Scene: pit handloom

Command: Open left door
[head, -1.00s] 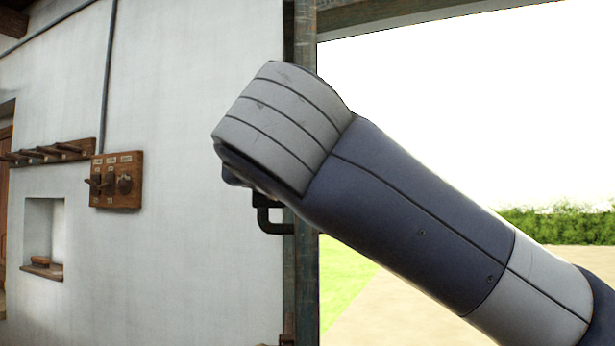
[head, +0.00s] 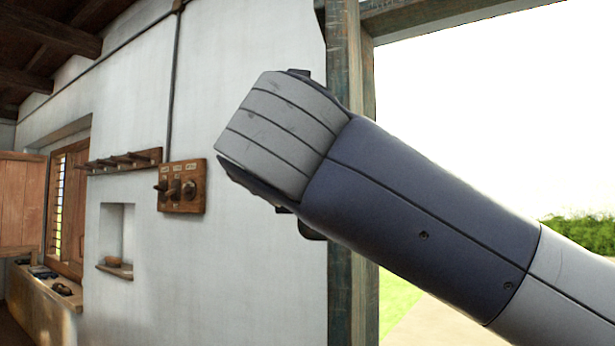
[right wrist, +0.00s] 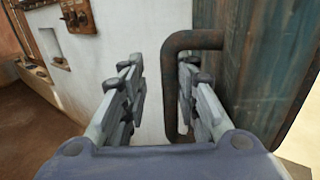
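A weathered blue-green wooden door edge or post (head: 342,290) stands upright beside the bright opening in the head view; it also shows in the right wrist view (right wrist: 265,75). A dark metal bar handle (right wrist: 171,95) sticks out from it. My right gripper (right wrist: 160,78) is open, one finger on each side of the handle's upright bar, the right finger between bar and wood. I cannot tell whether either finger touches it. In the head view my right arm hides the gripper and most of the handle. My left gripper is not in view.
A white wall with a wooden switch board (head: 182,187), a peg rack (head: 125,160) and a small niche (head: 115,235) is to the left. A wooden shutter (head: 22,203) and a ledge (head: 45,305) are at far left. Open ground lies beyond the opening at right.

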